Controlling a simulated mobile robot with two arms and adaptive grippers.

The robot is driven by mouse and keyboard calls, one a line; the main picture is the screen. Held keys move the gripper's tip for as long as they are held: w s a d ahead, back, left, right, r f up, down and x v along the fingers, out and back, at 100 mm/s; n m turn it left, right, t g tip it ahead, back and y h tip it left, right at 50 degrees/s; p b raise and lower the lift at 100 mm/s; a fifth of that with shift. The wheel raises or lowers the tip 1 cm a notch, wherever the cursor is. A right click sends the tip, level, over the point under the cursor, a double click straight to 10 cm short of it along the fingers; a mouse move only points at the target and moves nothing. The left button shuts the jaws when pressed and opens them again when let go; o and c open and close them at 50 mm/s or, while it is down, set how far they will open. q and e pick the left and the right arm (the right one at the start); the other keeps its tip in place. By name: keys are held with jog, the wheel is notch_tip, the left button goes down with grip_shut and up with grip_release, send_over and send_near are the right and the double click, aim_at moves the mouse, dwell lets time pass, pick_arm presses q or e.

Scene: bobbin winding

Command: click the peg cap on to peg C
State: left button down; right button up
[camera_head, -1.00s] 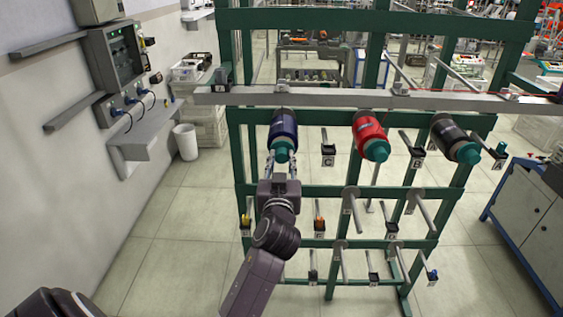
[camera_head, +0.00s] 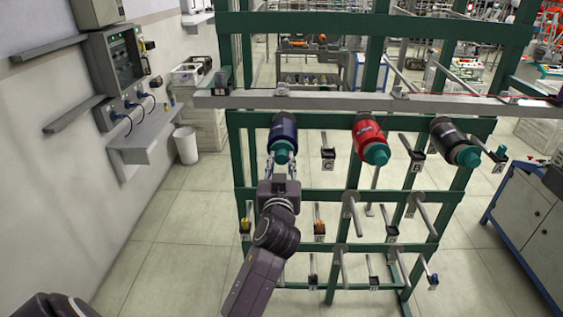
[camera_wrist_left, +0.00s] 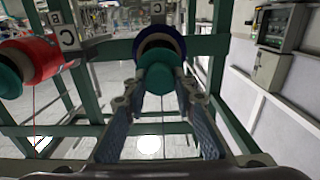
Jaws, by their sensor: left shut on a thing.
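A teal peg cap (camera_head: 282,152) sits at the near end of the dark blue bobbin (camera_head: 284,127) on the rack's upper row, at the left. In the left wrist view the cap (camera_wrist_left: 162,79) is between the fingers, with the blue bobbin (camera_wrist_left: 172,43) right behind it. My left gripper (camera_head: 281,162) is shut on the cap from the front. Whether the cap is fully seated cannot be told. The peg inside the bobbin is hidden. My right gripper is not in view.
A red bobbin (camera_head: 369,138) and a black bobbin (camera_head: 450,138), both with teal caps, are to the right. Bare pegs stick out below on the green rack (camera_head: 330,191). A grey rail (camera_head: 360,101) crosses above.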

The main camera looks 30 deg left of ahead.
pick_arm(q)
jog(key=c, duration=1.5)
grip_release()
jog(key=shift+v, duration=3.75)
